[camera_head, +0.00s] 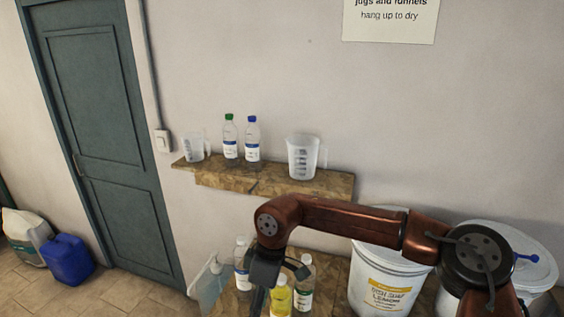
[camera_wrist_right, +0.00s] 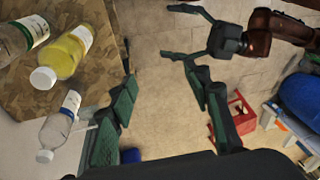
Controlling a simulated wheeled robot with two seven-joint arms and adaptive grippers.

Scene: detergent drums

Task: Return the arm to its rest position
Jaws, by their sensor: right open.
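My right arm (camera_head: 345,217) reaches in from the right in the head view, bent in front of the lower shelf. My right gripper (camera_wrist_right: 148,57) is open and empty, with bare floor between its fingers in the wrist view. It points down near the bottles in the head view (camera_head: 280,284). My left gripper (camera_wrist_right: 187,33) shows at the top of the wrist view, its fingers spread and nothing visible between them. It is out of the head view.
A yellow bottle (camera_wrist_right: 68,52) and clear bottles (camera_wrist_right: 59,127) stand close beside the right gripper. A white drum (camera_head: 385,280) and a second drum (camera_head: 535,270) stand near the arm. The upper shelf (camera_head: 270,181) holds jugs and bottles. A red crate (camera_wrist_right: 238,120) is on the floor.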

